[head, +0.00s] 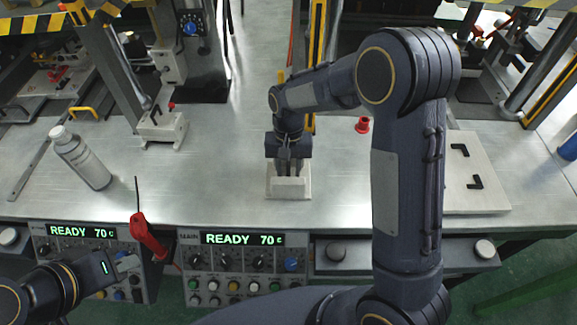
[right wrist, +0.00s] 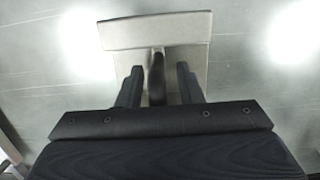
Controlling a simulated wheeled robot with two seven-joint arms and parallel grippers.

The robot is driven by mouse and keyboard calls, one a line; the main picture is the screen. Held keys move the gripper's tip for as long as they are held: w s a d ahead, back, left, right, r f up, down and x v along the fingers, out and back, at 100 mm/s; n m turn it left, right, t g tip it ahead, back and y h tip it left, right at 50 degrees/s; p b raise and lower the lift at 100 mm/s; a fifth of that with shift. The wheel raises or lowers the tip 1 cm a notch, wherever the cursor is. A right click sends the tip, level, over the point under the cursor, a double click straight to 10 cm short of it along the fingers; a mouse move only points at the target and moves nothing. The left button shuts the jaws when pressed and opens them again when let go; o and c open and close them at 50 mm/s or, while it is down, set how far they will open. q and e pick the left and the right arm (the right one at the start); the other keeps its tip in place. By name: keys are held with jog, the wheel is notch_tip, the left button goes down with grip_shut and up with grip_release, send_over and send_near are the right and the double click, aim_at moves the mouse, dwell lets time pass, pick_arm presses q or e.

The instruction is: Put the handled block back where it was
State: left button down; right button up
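The handled block (head: 290,188) is pale and lies on the metal table, below the middle of the head view. It also shows in the right wrist view (right wrist: 157,32), with a dark upright handle (right wrist: 157,78). My right gripper (head: 290,170) points down over the block. In the right wrist view its two fingers (right wrist: 159,86) stand on either side of the handle, with gaps showing on both sides. My left gripper (head: 128,265) is at the lower left, near the red tool (head: 148,237); its finger opening is unclear.
A pale plate (head: 480,198) with black corner marks lies at the right. A grey bottle (head: 84,160) stands at the left, and a small red cup (head: 362,125) behind my right arm. Control panels reading READY 70 (head: 242,239) line the front edge. The table left of the block is clear.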

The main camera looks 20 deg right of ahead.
jog(key=shift+r, duration=0.1)
jog(key=r, duration=0.3)
jog(key=w+r, duration=0.1)
jog(key=r, duration=0.7)
jog(key=shift+w+d+b, duration=0.2)
jog(key=shift+w+b, duration=0.1)
jog(key=shift+b, duration=0.1)
jog(key=shift+r, duration=0.55)
jog(key=shift+s+d+r, duration=0.1)
jog(key=shift+d+r, duration=0.05)
jog(key=shift+d, duration=0.1)
jog(key=s+d+t+y, duration=0.1)
jog(key=s+d+t, duration=0.2)
jog(key=s, duration=0.9)
jog(key=s+d+r+n+t+y, duration=0.1)
jog(key=s+d+t+y, duration=0.1)
jog(key=s, duration=0.9)
jog(key=shift+s+d+r+n+t, duration=0.35)
jog(key=shift+d+t, duration=0.45)
jog(key=shift+t, duration=0.4)
jog(key=shift+s+f, duration=0.1)
